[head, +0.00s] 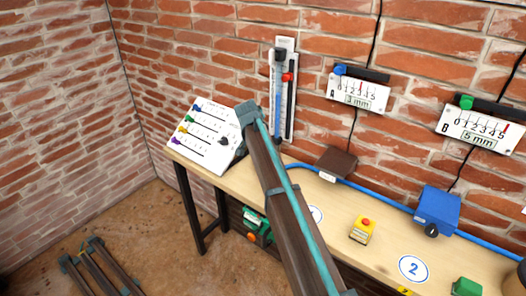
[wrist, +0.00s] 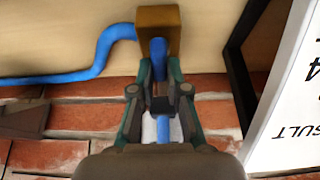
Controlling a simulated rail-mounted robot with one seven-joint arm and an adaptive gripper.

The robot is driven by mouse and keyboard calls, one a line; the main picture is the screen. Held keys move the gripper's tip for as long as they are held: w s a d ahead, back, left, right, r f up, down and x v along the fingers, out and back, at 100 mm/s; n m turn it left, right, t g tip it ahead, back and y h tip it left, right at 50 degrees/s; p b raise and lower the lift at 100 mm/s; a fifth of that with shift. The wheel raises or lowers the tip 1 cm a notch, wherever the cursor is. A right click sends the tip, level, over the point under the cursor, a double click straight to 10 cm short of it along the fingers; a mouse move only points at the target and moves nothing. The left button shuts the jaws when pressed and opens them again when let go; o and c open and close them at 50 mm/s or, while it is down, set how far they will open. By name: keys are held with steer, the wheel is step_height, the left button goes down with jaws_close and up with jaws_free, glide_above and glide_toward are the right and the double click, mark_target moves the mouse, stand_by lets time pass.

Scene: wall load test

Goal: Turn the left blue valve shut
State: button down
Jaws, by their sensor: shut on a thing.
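A brass-coloured block (wrist: 160,18) with a blue handle (wrist: 159,58) shows at the top middle of the wrist view. I take it for the left blue valve. A blue hose (wrist: 85,76) runs into its side. My gripper (wrist: 160,72) is shut on the blue handle, one finger on each side. The fingers partly cover the handle, so its exact angle cannot be told. In the head view my arm hides both the gripper and this valve. A gauge (head: 291,105) with a blue column and a red marker stands on the wall just behind my arm.
A sloped white board (head: 205,135) with coloured sliders stands at the bench's left end. Dial plates A (head: 358,95) and B (head: 483,128) hang on the wall. A blue box (head: 437,208) and a yellow button box (head: 362,232) stand on the wooden bench (head: 385,257).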

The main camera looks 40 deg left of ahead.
steer(key=c, duration=1.2)
jaws_free()
steer(key=shift+o, duration=0.2)
steer(key=v, duration=1.2)
